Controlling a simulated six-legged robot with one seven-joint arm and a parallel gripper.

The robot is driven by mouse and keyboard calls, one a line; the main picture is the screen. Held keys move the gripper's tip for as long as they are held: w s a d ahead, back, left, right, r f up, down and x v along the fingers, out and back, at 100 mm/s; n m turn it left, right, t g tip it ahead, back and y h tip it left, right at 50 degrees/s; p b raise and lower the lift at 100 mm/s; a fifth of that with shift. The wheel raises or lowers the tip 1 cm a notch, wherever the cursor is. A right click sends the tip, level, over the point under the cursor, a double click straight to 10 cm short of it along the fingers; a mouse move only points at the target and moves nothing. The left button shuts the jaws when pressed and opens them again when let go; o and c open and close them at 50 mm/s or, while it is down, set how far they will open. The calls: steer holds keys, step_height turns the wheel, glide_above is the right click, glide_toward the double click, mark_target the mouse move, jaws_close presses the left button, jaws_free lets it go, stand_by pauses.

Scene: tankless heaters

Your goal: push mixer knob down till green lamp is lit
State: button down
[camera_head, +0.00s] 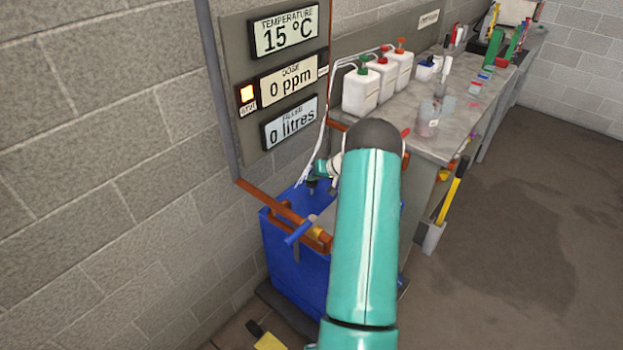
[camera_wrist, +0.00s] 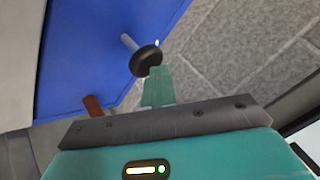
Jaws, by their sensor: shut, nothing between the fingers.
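In the wrist view a round black knob (camera_wrist: 146,61) on a pale grey stem stands just beyond my fingertips, in front of a blue surface; it looks like the mixer knob. My gripper (camera_wrist: 156,72) is shut and empty. Its teal fingers overlap the knob's lower right edge in the picture; I cannot tell whether they touch it. In the head view my arm partly hides the gripper and the knob is not clearly seen. I see no lit green lamp on the panel.
The panel displays (camera_head: 289,80) read 15 °C, 0 ppm and 0 litres. Below are a blue tub (camera_head: 295,270), a copper pipe (camera_head: 262,200) and a blue-handled valve (camera_head: 299,232). A bench (camera_head: 455,125) with several white bottles stands to the right.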

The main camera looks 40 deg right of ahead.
mark_target(314, 183)
steer(key=shift+f, duration=1.6)
stand_by(1.1)
steer(key=shift+r, duration=3.05)
steer(key=shift+r, duration=0.15)
steer(key=shift+r, duration=2.4)
